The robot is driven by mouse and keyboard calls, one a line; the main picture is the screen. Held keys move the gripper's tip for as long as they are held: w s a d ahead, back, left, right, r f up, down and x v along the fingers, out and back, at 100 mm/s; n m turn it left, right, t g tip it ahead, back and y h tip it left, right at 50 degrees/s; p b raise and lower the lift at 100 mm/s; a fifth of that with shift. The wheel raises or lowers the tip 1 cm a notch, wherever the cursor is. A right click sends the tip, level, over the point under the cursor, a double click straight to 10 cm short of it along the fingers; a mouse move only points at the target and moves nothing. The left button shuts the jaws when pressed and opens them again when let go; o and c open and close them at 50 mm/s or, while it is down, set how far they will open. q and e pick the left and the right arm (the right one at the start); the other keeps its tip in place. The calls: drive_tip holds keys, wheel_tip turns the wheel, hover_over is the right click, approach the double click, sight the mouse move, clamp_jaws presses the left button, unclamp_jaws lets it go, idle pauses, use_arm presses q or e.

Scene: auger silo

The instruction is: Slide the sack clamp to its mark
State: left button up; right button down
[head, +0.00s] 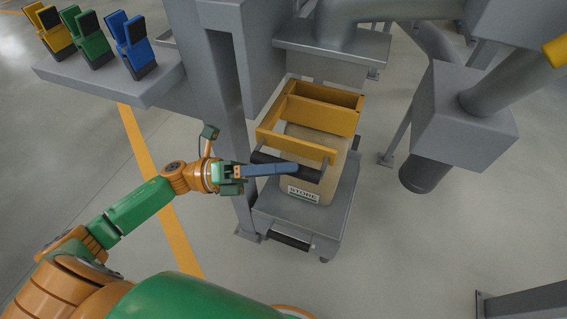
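The sack clamp is a yellow frame (311,108) around the upper part of a tan sack (309,188), with a black handle bar (312,175) across its near side. The sack stands upright on a grey stand under the silo outlet and has a white label with dark letters. My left gripper (285,169) reaches in from the left; its long blue-grey finger lies over the handle bar in this view. I see only one finger clearly, so its opening and any grip on the bar cannot be told. No mark for the clamp can be made out. My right gripper is out of view.
A grey shelf (150,88) at upper left holds yellow, green and blue upright pieces. A grey box with pipes (460,125) hangs at right.

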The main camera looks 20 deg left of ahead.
use_arm(q)
drive_tip(key=o, duration=0.3)
drive_tip(key=shift+a+f, duration=0.15)
drive_tip(key=shift+a, duration=0.15)
drive_tip(key=v, duration=0.6)
drive_tip(key=shift+a+b, duration=0.3)
drive_tip(key=shift+b, duration=0.1)
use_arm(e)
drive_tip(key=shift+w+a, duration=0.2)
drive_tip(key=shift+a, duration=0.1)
use_arm(q)
drive_tip(key=shift+s, duration=0.15)
